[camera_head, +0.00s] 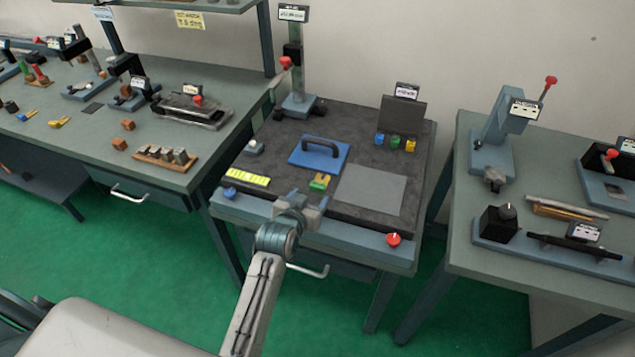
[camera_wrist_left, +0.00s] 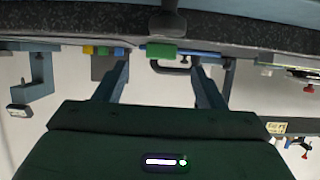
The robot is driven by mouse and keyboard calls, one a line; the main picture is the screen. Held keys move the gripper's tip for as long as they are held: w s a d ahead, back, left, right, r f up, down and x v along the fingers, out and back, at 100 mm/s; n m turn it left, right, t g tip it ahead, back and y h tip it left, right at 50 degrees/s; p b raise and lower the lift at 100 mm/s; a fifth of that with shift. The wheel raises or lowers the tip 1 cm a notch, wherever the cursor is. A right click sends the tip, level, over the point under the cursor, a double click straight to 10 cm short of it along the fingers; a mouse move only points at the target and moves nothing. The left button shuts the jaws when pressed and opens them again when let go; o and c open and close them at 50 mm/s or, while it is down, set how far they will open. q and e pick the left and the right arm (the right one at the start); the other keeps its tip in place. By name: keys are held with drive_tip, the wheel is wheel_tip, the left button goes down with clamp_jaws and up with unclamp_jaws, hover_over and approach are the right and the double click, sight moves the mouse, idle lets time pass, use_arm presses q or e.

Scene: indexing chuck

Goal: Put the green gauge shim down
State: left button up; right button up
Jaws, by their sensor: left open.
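The green gauge shim (camera_head: 320,182) is on the dark top of the middle bench, near its front, with a small yellow-orange part against it. My left gripper (camera_head: 303,204) is at the bench's front edge, just in front of the shim. In the left wrist view, which looks upside down, the green shim (camera_wrist_left: 162,51) appears between the two spread fingers (camera_wrist_left: 160,68), with a gap on each side. The gripper is open and holds nothing. Whether the shim rests flat is too small to tell. My right gripper is not in view.
A blue plate with a dark handle (camera_head: 319,153) lies behind the shim. A grey plate (camera_head: 370,190) lies to its right and a yellow strip (camera_head: 248,179) to its left. A red knob (camera_head: 393,240) is on the front edge. Blue, green and yellow blocks (camera_head: 395,142) stand farther back.

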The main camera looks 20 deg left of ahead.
sight(316, 186)
use_arm(q)
drive_tip(key=shift+w+f, duration=0.15)
drive_tip(key=shift+w, duration=0.3)
drive_tip(key=shift+w+a+f, duration=0.1)
drive_tip(key=shift+w, duration=0.05)
drive_tip(key=w+p, duration=0.2)
drive_tip(key=shift+w+f, duration=0.1)
drive_tip(key=shift+w, duration=0.2)
drive_tip(key=shift+x, duration=1.05)
drive_tip(key=shift+w+f, duration=0.15)
drive_tip(key=shift+f, duration=0.1)
drive_tip(key=shift+c, duration=0.2)
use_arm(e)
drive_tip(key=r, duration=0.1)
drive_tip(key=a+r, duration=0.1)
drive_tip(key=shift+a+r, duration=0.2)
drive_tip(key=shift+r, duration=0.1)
use_arm(q)
drive_tip(key=c, duration=1.1)
drive_tip(key=shift+r+p, duration=0.1)
drive_tip(key=shift+p, duration=0.25)
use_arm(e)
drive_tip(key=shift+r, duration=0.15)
